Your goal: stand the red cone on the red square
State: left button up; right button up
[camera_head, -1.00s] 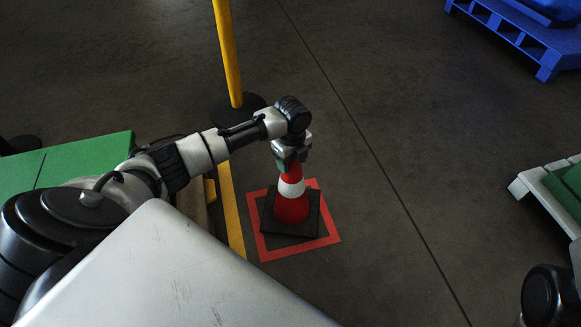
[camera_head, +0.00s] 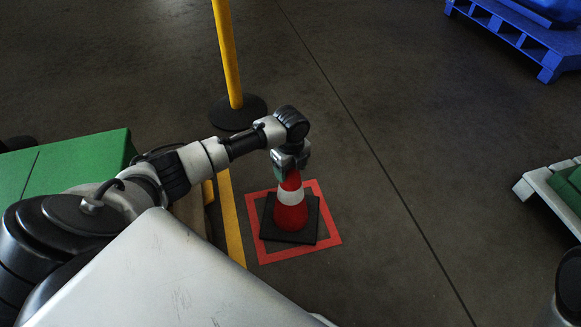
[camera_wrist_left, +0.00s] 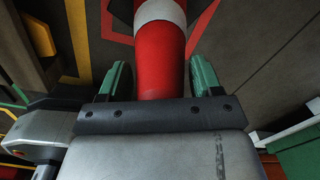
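The red cone (camera_head: 291,215) with a white band and a black square base stands upright on the floor in the head view. Its base lies within the red square outline (camera_head: 300,252), with its left side close to the border. My left gripper (camera_head: 291,172) is at the cone's top from above. In the left wrist view its green fingers (camera_wrist_left: 160,82) stand apart on either side of the red cone tip (camera_wrist_left: 161,62), with narrow gaps showing. The cone's base is mostly cut off there. My right gripper is out of view.
A yellow post (camera_head: 229,60) on a round black base stands behind my left arm. A yellow floor line (camera_head: 231,220) runs left of the square. Green blocks (camera_head: 70,165) are at left, a blue pallet (camera_head: 515,35) far right, a white pallet (camera_head: 540,188) at right. The middle floor is clear.

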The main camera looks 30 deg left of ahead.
pick_arm(q)
jog(key=shift+o, duration=1.1)
